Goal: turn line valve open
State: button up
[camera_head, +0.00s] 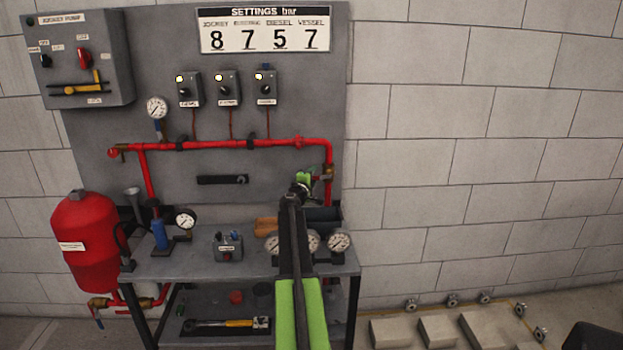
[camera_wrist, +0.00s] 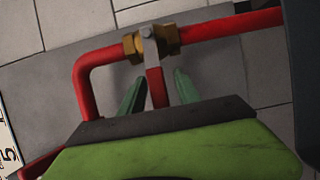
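The line valve has a brass body (camera_wrist: 152,43) on the red pipe, seen in the wrist view. Its lever (camera_wrist: 154,85), grey with a red part, points down in the picture, roughly crosswise to the pipe there. My gripper (camera_wrist: 158,82) has its two green fingers apart, one on each side of the lever. I see gaps between fingers and lever; contact is not clear. The lever's lower end is hidden by my gripper's body. In the head view, my gripper (camera_head: 312,177) is at the valve (camera_head: 328,171) on the right vertical pipe, partly hiding it.
The red pipe (camera_head: 235,143) runs across the grey panel (camera_head: 260,110). Below my arm is a bench (camera_head: 190,264) with gauges (camera_head: 340,242), a dark bin (camera_head: 325,220) and a blue cylinder (camera_head: 159,234). A red tank (camera_head: 88,225) stands left. The wall space right of the panel is clear.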

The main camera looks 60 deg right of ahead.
jog(key=shift+c, duration=0.5)
grip_shut()
dwell(0.8)
